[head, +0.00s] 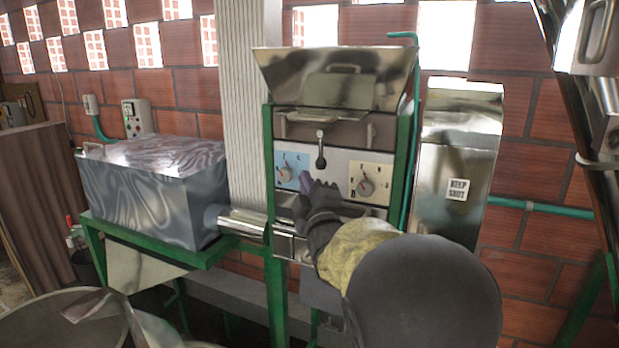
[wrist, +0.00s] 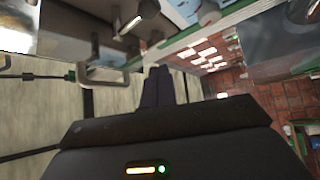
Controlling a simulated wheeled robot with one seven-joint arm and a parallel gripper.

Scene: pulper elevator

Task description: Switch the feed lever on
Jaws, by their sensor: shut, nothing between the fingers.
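My gripper (head: 304,182) is in front of the panel, just below and left of the lever. Its fingers are together and empty, and they also show in the wrist view (wrist: 158,75). I cannot tell whether they touch the panel. No contact with the lever is visible.
A blue-plated dial (head: 291,170) is beside the fingertips. A cream-plated dial (head: 368,181) is to the right. A metal hopper (head: 290,75) tops the green frame (head: 268,165). A metal chute marked "KEEP SHUT" (head: 460,130) stands right; a metal box (head: 150,200) stands left.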

